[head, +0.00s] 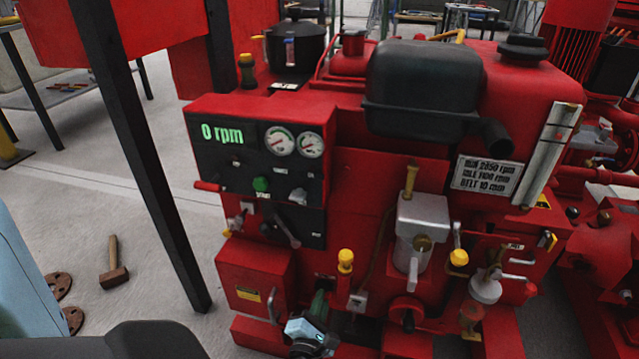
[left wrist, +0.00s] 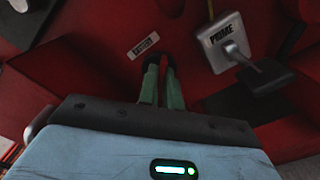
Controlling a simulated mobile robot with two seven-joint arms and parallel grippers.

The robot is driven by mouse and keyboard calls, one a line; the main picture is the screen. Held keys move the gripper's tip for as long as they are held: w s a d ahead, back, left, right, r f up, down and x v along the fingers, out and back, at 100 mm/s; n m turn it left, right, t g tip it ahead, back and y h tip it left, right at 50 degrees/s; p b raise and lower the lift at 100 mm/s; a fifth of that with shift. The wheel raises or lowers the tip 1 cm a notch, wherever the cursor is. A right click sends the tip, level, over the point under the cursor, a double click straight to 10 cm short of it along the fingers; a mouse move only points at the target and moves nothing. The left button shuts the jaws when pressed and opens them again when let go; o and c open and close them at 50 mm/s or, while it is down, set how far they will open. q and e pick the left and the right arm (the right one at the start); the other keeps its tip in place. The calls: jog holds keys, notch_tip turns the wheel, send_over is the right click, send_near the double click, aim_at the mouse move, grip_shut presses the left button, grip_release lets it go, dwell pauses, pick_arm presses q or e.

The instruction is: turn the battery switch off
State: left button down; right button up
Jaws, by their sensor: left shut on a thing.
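My left gripper (head: 321,294) is low at the front of the red pumpset, its green fingers pointing at the panel. In the left wrist view its two fingers (left wrist: 162,67) are close together on a small dark piece, the battery switch (left wrist: 160,59), just right of a small pale label (left wrist: 143,46). The fingers hide much of the switch, so its setting cannot be told. In the head view the switch is hard to make out behind the fingers. My right gripper is not in view.
A grey PRIME box with a lever (left wrist: 225,45) stands close to the right of the fingers; it also shows in the head view (head: 357,301). A yellow-capped post (head: 345,261) is nearby. A red box (head: 250,290) is left of the gripper. A hammer (head: 114,265) lies on the floor.

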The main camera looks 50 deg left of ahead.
pick_arm(q)
jog(key=m, duration=0.2)
jog(key=m+p, duration=0.1)
jog(key=m, duration=0.2)
jog(key=m+p, duration=0.1)
jog(key=m, duration=0.1)
jog(key=shift+d+f+m, duration=0.1)
jog(key=shift+f+m, duration=0.15)
jog(key=shift+m, duration=0.15)
dwell(0.4)
jog(key=c, duration=1.6)
grip_release()
